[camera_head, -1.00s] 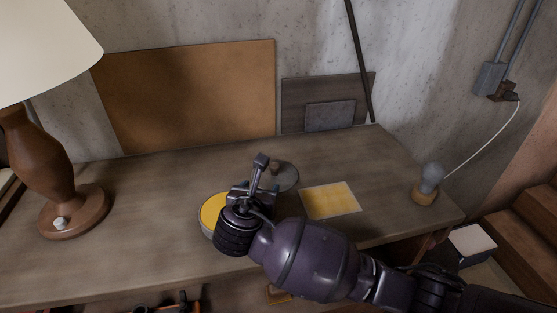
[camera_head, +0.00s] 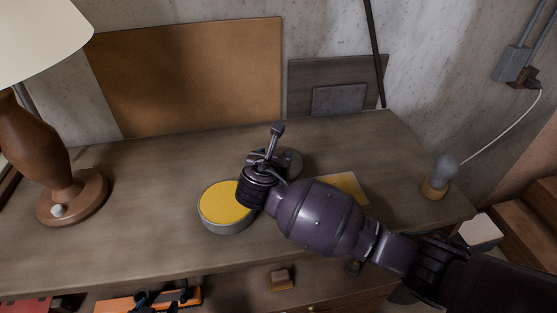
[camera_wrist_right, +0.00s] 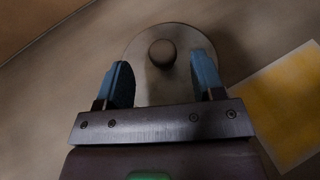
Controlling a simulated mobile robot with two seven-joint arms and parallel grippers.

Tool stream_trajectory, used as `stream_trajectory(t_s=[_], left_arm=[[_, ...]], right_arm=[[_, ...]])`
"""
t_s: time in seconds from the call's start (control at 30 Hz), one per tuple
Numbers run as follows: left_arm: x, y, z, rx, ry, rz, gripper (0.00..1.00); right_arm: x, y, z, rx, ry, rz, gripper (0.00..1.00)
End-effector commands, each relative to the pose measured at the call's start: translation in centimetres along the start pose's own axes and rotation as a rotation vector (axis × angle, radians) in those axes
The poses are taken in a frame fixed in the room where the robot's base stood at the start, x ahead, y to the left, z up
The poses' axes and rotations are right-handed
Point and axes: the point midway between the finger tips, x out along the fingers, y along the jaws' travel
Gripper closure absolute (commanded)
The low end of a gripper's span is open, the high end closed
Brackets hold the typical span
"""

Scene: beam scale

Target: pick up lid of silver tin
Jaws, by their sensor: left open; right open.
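The round grey lid (camera_head: 291,163) with a knob lies on the workbench, partly hidden behind my right gripper (camera_head: 268,162). In the right wrist view the lid (camera_wrist_right: 158,92) and its dark round knob (camera_wrist_right: 162,53) show ahead of my right gripper (camera_wrist_right: 160,68). The gripper is open, with its two blue fingers apart on either side of the lid's middle and nothing held. Whether the fingers reach down to the knob's height I cannot tell. The silver tin (camera_head: 228,229), open with a yellow inside, stands left of the gripper. My left gripper is not in view.
A yellow sheet (camera_head: 350,185) lies right of the lid, partly behind my right arm. A lamp (camera_head: 40,150) stands at the left and a bulb on a wooden base (camera_head: 437,188) at the right. Boards (camera_head: 190,75) lean on the wall. The bench's left middle is clear.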

Motion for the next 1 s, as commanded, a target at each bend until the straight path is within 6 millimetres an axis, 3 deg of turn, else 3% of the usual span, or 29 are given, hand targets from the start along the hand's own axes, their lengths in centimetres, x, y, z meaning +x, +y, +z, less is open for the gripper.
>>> stream_trajectory(t_s=[0.3,0.63,1.0], left_arm=[[-0.3,-0.1,-0.4,0.0,0.0,0.0,0.36],[-0.4,-0.1,-0.1,-0.001,-0.007,-0.001,0.36],[-0.4,-0.1,0.0,-0.001,-0.007,-0.001,0.36]], right_arm=[[3.8,-0.2,0.1,-0.001,0.0,-0.003,0.38],[4.2,-0.2,0.0,0.0,0.0,-0.001,0.39],[4.2,-0.3,0.0,0.0,0.0,-0.002,0.93]])
